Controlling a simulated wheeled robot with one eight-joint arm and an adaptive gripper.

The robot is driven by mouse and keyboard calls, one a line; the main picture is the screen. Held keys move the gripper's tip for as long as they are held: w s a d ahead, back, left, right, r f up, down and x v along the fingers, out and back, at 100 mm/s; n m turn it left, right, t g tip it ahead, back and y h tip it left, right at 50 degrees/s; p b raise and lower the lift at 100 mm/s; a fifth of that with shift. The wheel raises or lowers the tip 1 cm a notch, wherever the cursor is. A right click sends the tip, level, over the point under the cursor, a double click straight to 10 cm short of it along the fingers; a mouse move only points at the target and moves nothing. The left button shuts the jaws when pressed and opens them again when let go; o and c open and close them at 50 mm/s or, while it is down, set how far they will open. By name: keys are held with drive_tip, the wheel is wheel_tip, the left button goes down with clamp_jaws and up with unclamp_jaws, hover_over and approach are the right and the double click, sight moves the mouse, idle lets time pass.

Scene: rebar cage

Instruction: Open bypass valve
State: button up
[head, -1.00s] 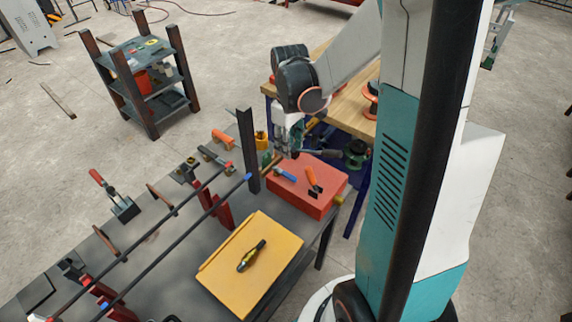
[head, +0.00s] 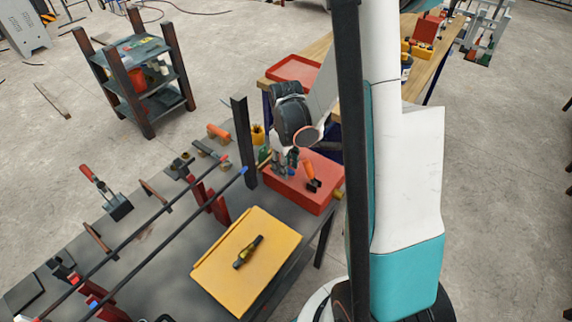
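My gripper (head: 284,163) hangs at the end of my bent arm, over the back left part of a red box (head: 307,201) on the dark bench. Its fingers are small and partly hidden by the wrist, so I cannot tell whether they are open or shut, or whether they touch the box. An orange-handled tool (head: 311,177) lies on the box, just right of the gripper. A brass-coloured fitting (head: 338,195) shows at the box's right end. I cannot make out any part that is surely the bypass valve.
A dark upright post (head: 244,141) stands just left of my gripper. Long bars (head: 150,228) cross the bench (head: 183,278) among clamps. A wooden table (head: 318,48) with a red tray (head: 294,69) stands behind.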

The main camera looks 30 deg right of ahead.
clamp_jaws()
